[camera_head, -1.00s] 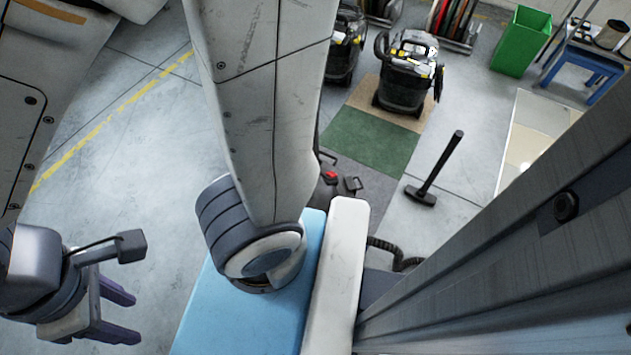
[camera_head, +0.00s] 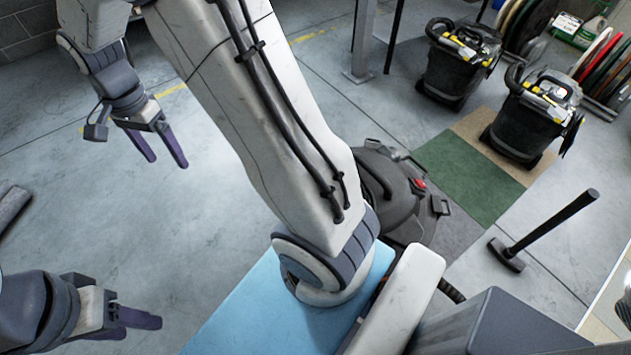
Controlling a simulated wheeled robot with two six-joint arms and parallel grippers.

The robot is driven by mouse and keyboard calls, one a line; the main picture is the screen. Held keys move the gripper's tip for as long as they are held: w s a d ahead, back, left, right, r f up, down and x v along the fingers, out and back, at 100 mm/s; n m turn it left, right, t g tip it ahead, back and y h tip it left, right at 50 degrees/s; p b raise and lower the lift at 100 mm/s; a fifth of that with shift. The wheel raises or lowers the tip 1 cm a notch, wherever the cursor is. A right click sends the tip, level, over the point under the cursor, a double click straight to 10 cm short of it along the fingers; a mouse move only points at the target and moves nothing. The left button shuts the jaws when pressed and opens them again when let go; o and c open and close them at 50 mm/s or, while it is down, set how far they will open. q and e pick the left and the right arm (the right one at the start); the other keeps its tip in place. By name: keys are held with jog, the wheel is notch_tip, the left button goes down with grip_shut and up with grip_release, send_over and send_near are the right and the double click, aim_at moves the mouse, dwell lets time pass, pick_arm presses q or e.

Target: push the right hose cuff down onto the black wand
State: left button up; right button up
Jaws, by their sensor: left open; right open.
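A black stick-like tool (camera_head: 550,225) with a flat block at its lower end is on the floor at the right; I cannot tell whether it is the wand. A short piece of black ribbed hose (camera_head: 452,291) shows at the lower right, mostly hidden behind my body. I cannot make out a hose cuff. My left gripper (camera_head: 141,328) is open and empty at the lower left. My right gripper (camera_head: 168,163) is open and empty at the upper left, over bare floor. Both are far from the black tool.
A black floor machine (camera_head: 408,208) with a red part sits partly behind my arm. Two black-and-yellow vacuums (camera_head: 459,70) (camera_head: 530,125) stand at the upper right. A green mat (camera_head: 470,178) lies in front of them. Coloured discs (camera_head: 600,60) stand in a rack. The left floor is mostly clear.

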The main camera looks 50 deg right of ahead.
jog(key=w+d+f+m+g+b, duration=0.1)
jog(key=w+d+f+m+b, duration=0.2)
jog(key=d+f+m+b, duration=0.55)
jog(key=w+d+f+m+b, duration=0.25)
jog(key=d+f+m, duration=0.25)
jog(key=d+f, duration=0.7)
pick_arm(q)
notch_tip(320, 180, down, 22)
jog(key=b, duration=0.9)
jog(key=shift+f, duration=0.15)
pick_arm(e)
jog(key=s+d+f+m, duration=0.2)
jog(key=d+f+m, duration=0.2)
jog(key=d+f, duration=0.1)
jog(key=s+d+f+m, duration=0.2)
jog(key=d+f+m, duration=0.2)
jog(key=d+f, duration=0.2)
jog(key=s+d+f+m, duration=0.2)
jog(key=d+f+m, duration=0.2)
jog(key=f, duration=0.5)
jog(key=shift+s+d+f+g+y, duration=0.1)
jog(key=shift+d+g+y, duration=0.1)
jog(key=shift+d, duration=0.2)
jog(key=shift+s+d+g+y, duration=0.1)
jog(key=shift+d+y, duration=0.1)
jog(key=shift+d, duration=0.2)
